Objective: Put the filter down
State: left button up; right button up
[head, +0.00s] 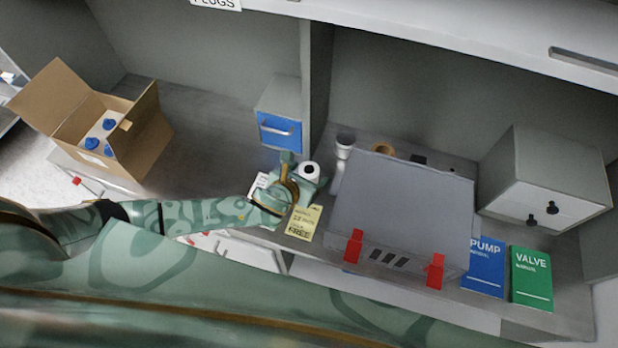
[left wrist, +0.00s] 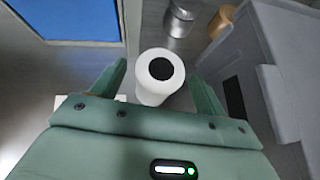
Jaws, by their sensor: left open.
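The filter (left wrist: 158,91) is a white cylinder with a dark round hole in its top. In the left wrist view it stands upright between the fingers of my left gripper (left wrist: 160,85), with a gap showing on each side. In the head view the filter (head: 309,171) stands on the grey bench (head: 210,130), just left of the large grey case. My left gripper (head: 299,176) is open around it, and its hand covers part of the filter's lower side. My right gripper is not in view.
The grey case (head: 400,205) with red latches stands close to the right of the filter. A blue-fronted drawer box (head: 279,130) is behind it. A yellow tag (head: 303,222) lies in front.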

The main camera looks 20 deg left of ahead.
pick_arm(q)
jog(key=b+x, duration=0.1)
jog(key=x, duration=0.2)
jog(key=shift+w+f, duration=0.25)
jog(key=shift+f, duration=0.15)
jog(key=c, duration=1.2)
